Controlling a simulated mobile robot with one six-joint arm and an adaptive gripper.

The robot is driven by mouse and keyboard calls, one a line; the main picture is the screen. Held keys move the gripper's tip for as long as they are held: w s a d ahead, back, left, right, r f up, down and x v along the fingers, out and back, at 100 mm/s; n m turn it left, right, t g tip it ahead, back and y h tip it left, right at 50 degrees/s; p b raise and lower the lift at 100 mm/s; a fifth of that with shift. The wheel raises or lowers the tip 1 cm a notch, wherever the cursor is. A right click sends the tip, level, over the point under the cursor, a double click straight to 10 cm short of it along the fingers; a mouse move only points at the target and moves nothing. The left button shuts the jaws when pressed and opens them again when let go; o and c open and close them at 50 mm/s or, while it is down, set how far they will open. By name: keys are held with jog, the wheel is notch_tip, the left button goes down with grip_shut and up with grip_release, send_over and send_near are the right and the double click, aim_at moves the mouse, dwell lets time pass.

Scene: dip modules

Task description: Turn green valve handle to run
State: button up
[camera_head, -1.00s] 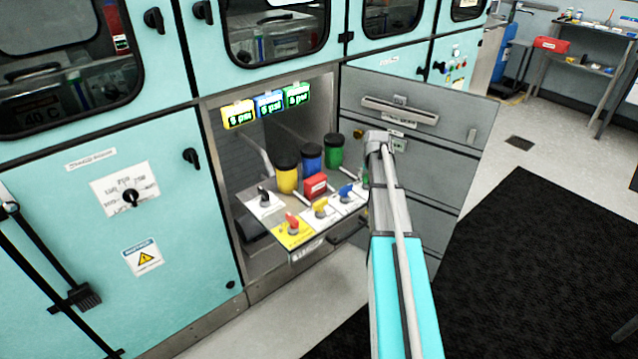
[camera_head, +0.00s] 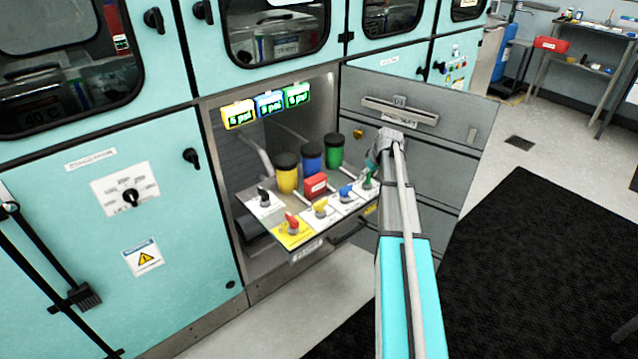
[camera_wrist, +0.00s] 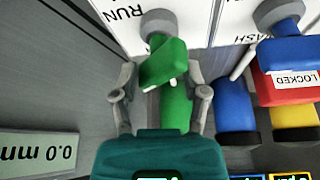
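The green valve handle (camera_wrist: 164,64) is in the middle of the wrist view, on a grey pivot on a white panel beside the word RUN. It also shows in the head view (camera_head: 369,181) at the right end of the valve panel. My gripper (camera_wrist: 158,72) is open, with one finger on each side of the handle. I see gaps beside the handle and cannot tell whether either finger touches it. In the head view my gripper (camera_head: 373,162) is just above the handle, partly hidden by my arm.
A blue handle (camera_head: 346,193), a yellow handle (camera_head: 320,207) and a red handle (camera_head: 292,222) stand left along the panel. A red LOCKED box (camera_head: 316,185) and a green canister (camera_head: 334,149) are behind. The grey drawer front (camera_head: 412,134) is close on the right.

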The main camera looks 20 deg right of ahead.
jog(key=shift+n, duration=0.6)
jog(key=shift+r+y, duration=0.2)
jog(key=shift+y, duration=0.1)
jog(key=p+v, duration=1.3)
jog(key=v, duration=0.1)
jog(key=s+a+m+g+p, duration=0.1)
jog(key=s+a, duration=0.3)
jog(key=a, duration=0.9)
jog(key=s+a+g+p, duration=0.1)
jog(key=s+a, duration=0.4)
jog(key=a, duration=0.8)
jog(key=shift+r+m+g, duration=0.3)
jog(key=shift+m+g, duration=0.1)
jog(key=shift+g, duration=0.1)
jog(key=shift+s+a, duration=0.1)
jog(key=shift+a, duration=0.05)
